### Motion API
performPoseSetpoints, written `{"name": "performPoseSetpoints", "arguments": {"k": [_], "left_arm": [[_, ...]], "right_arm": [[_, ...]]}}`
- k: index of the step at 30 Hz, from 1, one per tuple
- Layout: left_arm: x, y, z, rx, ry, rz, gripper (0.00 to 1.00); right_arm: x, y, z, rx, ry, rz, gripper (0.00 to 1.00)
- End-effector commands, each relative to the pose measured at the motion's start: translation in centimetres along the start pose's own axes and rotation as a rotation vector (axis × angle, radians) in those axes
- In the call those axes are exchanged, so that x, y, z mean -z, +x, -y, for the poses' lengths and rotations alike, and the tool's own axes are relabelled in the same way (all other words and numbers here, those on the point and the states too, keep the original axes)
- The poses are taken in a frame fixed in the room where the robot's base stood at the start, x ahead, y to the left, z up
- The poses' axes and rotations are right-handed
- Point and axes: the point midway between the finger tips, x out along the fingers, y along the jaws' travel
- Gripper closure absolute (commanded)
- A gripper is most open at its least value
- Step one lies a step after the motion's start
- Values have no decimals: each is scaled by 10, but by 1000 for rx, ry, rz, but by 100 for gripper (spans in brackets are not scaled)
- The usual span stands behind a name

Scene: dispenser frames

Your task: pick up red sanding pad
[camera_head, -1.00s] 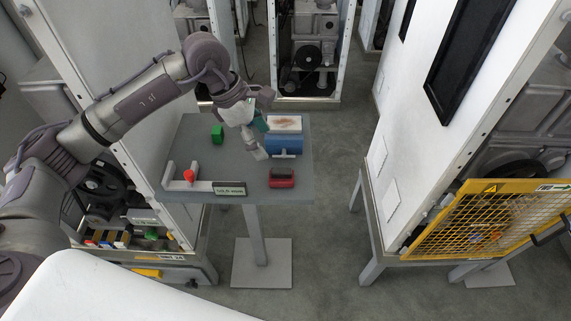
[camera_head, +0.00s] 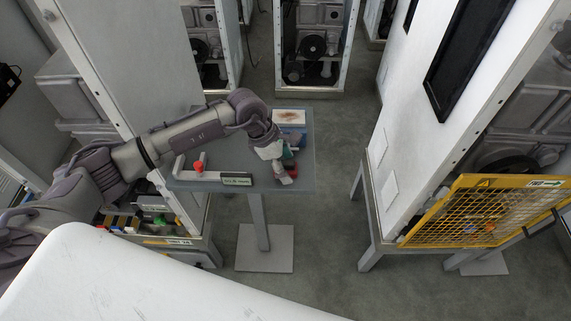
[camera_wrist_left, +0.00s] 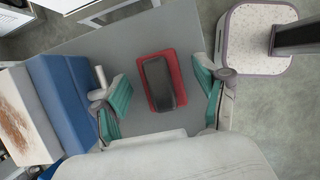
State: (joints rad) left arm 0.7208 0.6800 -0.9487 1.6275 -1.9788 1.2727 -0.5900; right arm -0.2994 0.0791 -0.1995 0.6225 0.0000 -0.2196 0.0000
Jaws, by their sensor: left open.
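The red sanding pad (camera_wrist_left: 178,74), a red block with a dark grip on top, lies on the grey table in the left wrist view. My left gripper (camera_wrist_left: 161,92) is open, with one teal-padded finger on each side of the pad and visible gaps between. In the head view my left gripper (camera_head: 286,168) is over the table's front right part. It and the arm hide most of the pad there.
In the head view a white angled fixture (camera_head: 180,168) with a red knob (camera_head: 198,166) and a label plate (camera_head: 237,179) stand at the table's front left.

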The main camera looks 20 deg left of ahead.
Motion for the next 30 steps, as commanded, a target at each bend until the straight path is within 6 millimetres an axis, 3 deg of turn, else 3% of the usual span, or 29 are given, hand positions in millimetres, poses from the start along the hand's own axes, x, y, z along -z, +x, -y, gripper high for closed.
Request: {"name": "performPoseSetpoints", "arguments": {"k": [5,16,25,30], "left_arm": [[0,0,0,0,0,0,30],[0,0,0,0,0,0,91],[-1,-2,-1,-2,0,1,91],[-5,-14,-1,-3,2,1,91]], "right_arm": [[-9,0,1,1,0,14,51],[-4,1,0,0,-1,7,51],[-2,2,-1,-1,-1,3,51],[-2,10,0,-1,-1,3,51]]}}
